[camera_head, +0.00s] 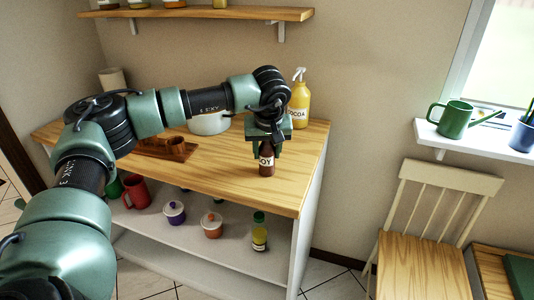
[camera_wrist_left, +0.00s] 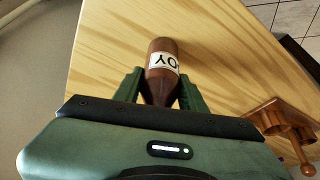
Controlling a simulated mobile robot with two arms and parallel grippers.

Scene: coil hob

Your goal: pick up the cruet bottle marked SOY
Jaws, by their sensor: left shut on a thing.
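The brown cruet bottle (camera_head: 267,164) has a white label whose visible letters read "OY". It is upright on or just above the wooden counter top, near the front right; I cannot tell whether its base touches the wood. My left gripper (camera_head: 266,144) comes down over it from above and is shut around its upper part, which the fingers hide. In the left wrist view the bottle (camera_wrist_left: 162,72) sits between the two green fingers of the left gripper (camera_wrist_left: 160,88). My right gripper is not in view.
A wooden rack (camera_head: 170,148) is to the left. The shelf below holds a red mug (camera_head: 137,192) and several jars. A chair (camera_head: 440,200) stands at right.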

